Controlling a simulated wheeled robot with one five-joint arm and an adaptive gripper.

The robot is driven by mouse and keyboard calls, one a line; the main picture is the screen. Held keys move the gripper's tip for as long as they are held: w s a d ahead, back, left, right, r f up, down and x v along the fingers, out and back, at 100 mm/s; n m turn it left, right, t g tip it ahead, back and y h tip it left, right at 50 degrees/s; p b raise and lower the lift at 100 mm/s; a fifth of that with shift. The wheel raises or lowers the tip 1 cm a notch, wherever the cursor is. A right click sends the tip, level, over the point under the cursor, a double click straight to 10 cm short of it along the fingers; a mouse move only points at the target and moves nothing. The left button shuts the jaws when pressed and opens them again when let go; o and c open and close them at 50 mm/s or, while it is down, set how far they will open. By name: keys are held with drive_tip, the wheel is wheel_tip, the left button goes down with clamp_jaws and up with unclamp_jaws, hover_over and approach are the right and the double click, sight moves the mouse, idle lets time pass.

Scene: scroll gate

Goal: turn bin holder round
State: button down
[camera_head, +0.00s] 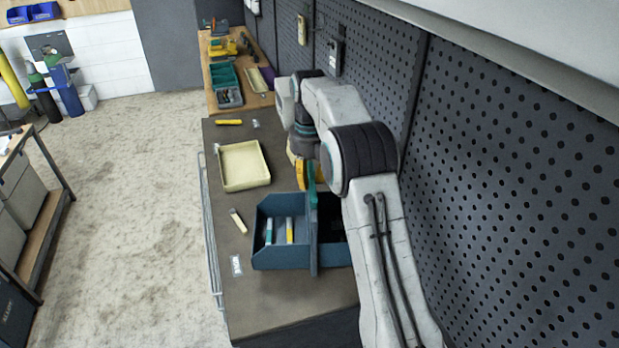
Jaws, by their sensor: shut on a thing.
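The bin holder (282,259) is a blue-grey open box on the near part of the dark bench top. A raised upright divider runs through its middle. Its left compartment holds a teal-and-white item (268,232) and a yellow-and-white item (290,231). Its right compartment is dark and partly hidden by my arm. My gripper (312,186) is at the far end of the divider, shut on the bin holder's upright middle part. The exact contact is partly hidden by my arm and wrist.
A cream tray (243,167) lies just beyond the bin holder. A small cream-handled tool (238,220) and a white label (236,265) lie to its left. A pegboard wall (530,150) stands close on the right. The bench's near-left corner is clear.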

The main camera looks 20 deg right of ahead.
drive_tip(key=c, duration=0.9)
unclamp_jaws()
drive_tip(key=shift+f, duration=0.1)
drive_tip(key=shift+c, duration=0.2)
drive_tip(key=shift+r, duration=3.75)
drive_tip(key=shift+c, duration=0.2)
